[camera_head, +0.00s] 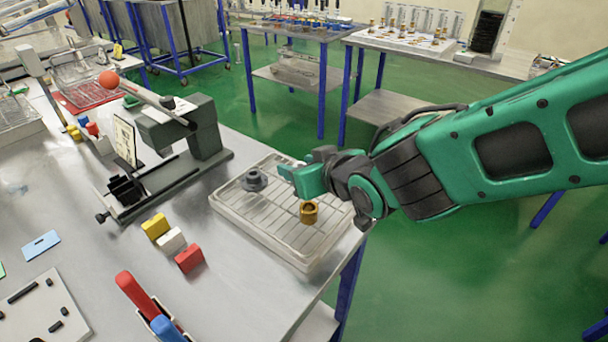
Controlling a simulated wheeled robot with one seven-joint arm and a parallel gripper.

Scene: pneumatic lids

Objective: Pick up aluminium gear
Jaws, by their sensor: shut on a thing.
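My gripper (286,173) reaches in from the right, low over the clear ribbed tray (287,246). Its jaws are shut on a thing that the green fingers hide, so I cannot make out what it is. A dark grey flanged round part (254,180) sits in the tray just left of the fingertips, with a small gap visible between them. A brass-coloured cylindrical part (309,212) stands in the tray, below and right of the fingertips. I cannot tell for sure which part is the aluminium gear.
A dark grey lever press (190,130) with a red ball knob (109,80) stands left of the tray. Yellow (155,226), white (171,241) and red (190,258) blocks lie nearer. Red- and blue-handled tools (145,304) are at the front. The table edge runs close along the tray's right.

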